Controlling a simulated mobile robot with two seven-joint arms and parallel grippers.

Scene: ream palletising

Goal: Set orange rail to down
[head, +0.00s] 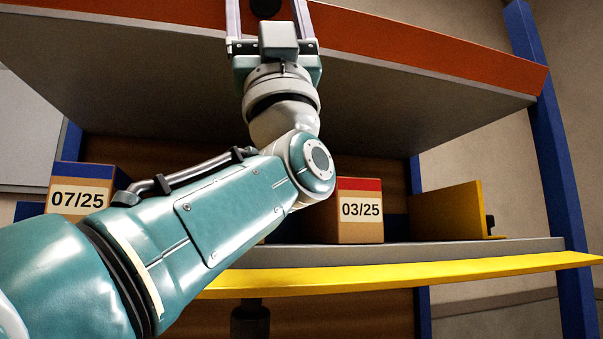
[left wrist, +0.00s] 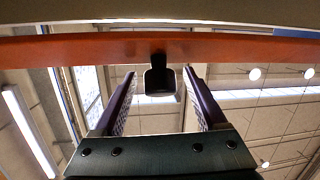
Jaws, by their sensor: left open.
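The orange rail (head: 430,51) runs along the front edge of the upper shelf in the head view. It also crosses the left wrist view (left wrist: 70,49). A black knob (head: 265,8) sits on the rail, and it shows in the left wrist view (left wrist: 160,80) as a dark block. My left gripper (head: 268,12) points up at the rail with its fingers apart. Its two purple fingers (left wrist: 159,73) stand on either side of the knob, with visible gaps; I cannot tell whether either touches it. The fingertips are cut off at the top of the head view. My right gripper is out of view.
A lower shelf with a yellow rail (head: 420,273) holds a blue-topped box (head: 80,190) marked 07/25, a red-topped box (head: 359,210) marked 03/25 and a yellow divider (head: 450,212). A blue post (head: 552,150) stands at right. My left arm hides the shelf's middle.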

